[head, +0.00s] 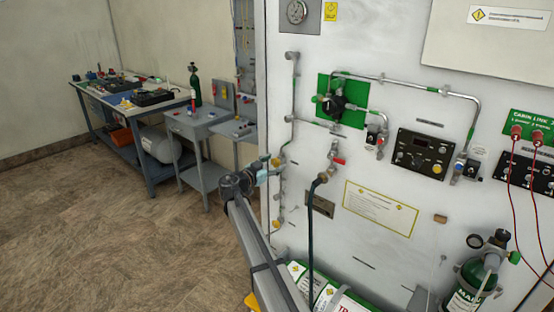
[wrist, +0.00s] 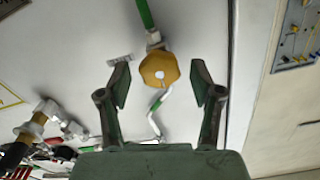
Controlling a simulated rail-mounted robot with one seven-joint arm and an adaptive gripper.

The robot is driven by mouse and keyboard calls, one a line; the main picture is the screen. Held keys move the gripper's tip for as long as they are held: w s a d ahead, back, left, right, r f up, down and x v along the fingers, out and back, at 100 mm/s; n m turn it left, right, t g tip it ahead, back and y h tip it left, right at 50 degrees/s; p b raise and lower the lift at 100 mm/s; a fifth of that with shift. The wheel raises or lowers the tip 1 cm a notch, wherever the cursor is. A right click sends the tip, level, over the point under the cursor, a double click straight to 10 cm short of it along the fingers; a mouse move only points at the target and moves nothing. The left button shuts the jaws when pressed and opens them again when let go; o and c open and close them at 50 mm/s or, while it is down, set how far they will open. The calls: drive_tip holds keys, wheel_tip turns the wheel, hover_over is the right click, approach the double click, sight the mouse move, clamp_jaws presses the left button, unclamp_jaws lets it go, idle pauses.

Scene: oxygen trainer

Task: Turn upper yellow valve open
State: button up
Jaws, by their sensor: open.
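The upper yellow valve (head: 276,162) sits on a pipe near the left edge of the white panel. In the wrist view its knob (wrist: 159,69) is a rounded yellow piece with a pale centre. It appears between my two open fingers, with a gap on each side. My gripper (wrist: 160,80) is open and holds nothing. In the head view my gripper (head: 268,169) is right at the valve and partly covers the pipe there. I cannot tell how deep the knob lies between the fingers. A lower yellow valve (head: 275,223) is further down the same pipe.
A red-handled valve (head: 338,160) and a dark hose (head: 312,220) are right of my gripper. A green plate with a black regulator (head: 334,104) is above right. A grey side table (head: 200,120) and workbench stand behind at left. Floor at left is clear.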

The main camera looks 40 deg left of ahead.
drive_tip(key=shift+w, duration=1.05)
drive_tip(key=c, duration=1.2)
drive_tip(key=shift+o, duration=0.2)
drive_tip(key=shift+f, duration=0.15)
